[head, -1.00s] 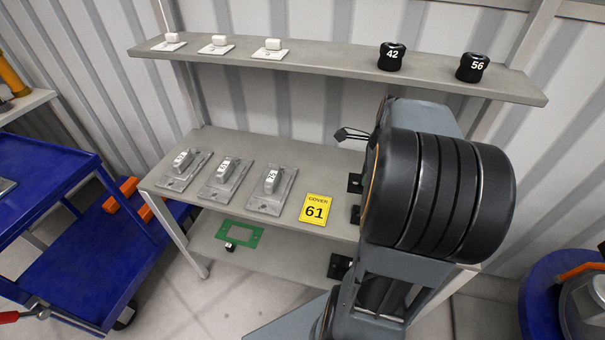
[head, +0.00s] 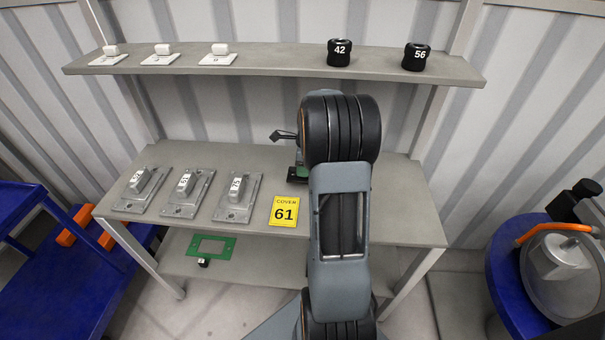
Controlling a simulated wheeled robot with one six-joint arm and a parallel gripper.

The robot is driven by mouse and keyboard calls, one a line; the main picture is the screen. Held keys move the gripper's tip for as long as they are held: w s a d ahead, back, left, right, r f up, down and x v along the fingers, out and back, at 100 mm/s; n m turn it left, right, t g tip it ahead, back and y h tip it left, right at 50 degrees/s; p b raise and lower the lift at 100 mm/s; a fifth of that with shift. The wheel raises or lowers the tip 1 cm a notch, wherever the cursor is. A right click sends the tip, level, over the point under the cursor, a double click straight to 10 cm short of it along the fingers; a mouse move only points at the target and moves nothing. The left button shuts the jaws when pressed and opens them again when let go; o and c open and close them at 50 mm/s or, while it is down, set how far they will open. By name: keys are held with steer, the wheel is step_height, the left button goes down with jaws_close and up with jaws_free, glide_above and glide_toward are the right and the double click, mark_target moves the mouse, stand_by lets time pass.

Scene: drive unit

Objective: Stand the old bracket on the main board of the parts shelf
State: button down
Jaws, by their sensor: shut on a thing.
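The parts shelf has a grey main board (head: 400,205) at middle height. My arm stands in front of its right half and hides most of my gripper (head: 299,158), which reaches down behind the arm's black joint. A dark piece with a green part, taken as the old bracket (head: 298,177), shows just below it, low over or touching the main board; I cannot tell which. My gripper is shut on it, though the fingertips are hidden.
A green frame (head: 211,246) lies on the lower board. The upper shelf (head: 270,63) overhangs behind. The board's right end is clear.

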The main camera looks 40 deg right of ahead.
steer(key=shift+w+f, duration=0.25)
steer(key=shift+f, duration=1.55)
steer(key=shift+f, duration=0.2)
steer(key=c, duration=0.7)
jaws_free()
steer(key=shift+n, duration=0.3)
steer(key=shift+s+r, duration=0.15)
steer(key=shift+r, duration=1.8)
steer(key=shift+s+r, duration=0.15)
steer(key=shift+r, duration=1.75)
steer(key=s+a+r+n, duration=0.3)
steer(key=a+r+n, duration=0.2)
steer(key=a+n, duration=0.5)
steer(key=s+a+n, duration=0.3)
steer(key=a+n, duration=0.1)
steer(key=n, duration=0.1)
steer(key=s+a+n+t, duration=0.1)
steer(key=s+a+n, duration=0.3)
steer(key=a+n, duration=0.1)
steer(key=s+a+n+t, duration=0.1)
steer(key=s+a+n, duration=0.3)
steer(key=a+n, duration=0.1)
steer(key=shift+s+n+h, duration=0.1)
steer(key=shift+n+h, duration=0.3)
steer(key=shift+n, duration=0.2)
